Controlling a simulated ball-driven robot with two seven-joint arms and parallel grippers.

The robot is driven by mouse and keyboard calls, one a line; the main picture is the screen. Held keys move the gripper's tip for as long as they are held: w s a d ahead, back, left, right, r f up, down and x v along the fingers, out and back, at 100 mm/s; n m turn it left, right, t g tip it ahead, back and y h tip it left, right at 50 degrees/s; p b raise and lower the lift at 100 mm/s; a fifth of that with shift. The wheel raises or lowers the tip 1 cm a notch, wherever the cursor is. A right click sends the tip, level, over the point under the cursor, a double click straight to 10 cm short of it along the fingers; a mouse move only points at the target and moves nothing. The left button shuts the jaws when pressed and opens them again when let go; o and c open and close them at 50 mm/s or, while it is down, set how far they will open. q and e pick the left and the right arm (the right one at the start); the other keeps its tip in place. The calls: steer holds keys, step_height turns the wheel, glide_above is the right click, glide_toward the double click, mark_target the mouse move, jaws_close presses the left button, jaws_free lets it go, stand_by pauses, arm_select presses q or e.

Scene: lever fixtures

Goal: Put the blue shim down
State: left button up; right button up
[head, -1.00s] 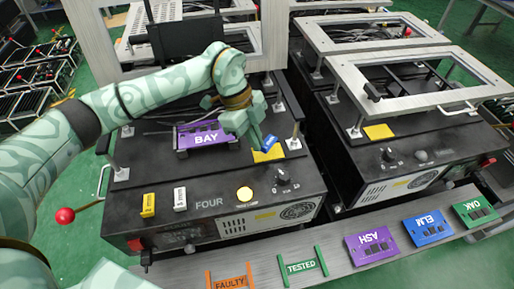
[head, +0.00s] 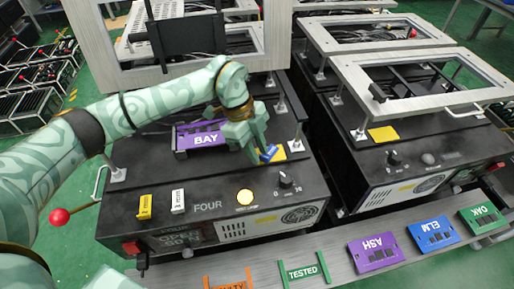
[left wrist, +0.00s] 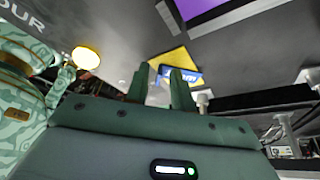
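The blue shim (head: 268,153) is a small blue block at the fingertips of my left gripper (head: 262,148), above the black top of unit FOUR, near its front edge. In the left wrist view the blue shim (left wrist: 187,76) shows at the fingertips of the left gripper (left wrist: 162,85), partly hidden by a finger. The gripper appears shut on it. A yellow patch (head: 281,153) lies on the unit's top just right of and behind the shim. I cannot tell whether the shim touches the surface. My right gripper is not in view.
A purple BAY plate (head: 203,136) is behind the gripper. A raised metal frame (head: 278,40) stands behind. ASH (head: 376,252) and other plates lie on the front shelf.

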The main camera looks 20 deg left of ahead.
arm_select(q)
steer(key=p+v, duration=0.4)
steer(key=v, duration=0.8)
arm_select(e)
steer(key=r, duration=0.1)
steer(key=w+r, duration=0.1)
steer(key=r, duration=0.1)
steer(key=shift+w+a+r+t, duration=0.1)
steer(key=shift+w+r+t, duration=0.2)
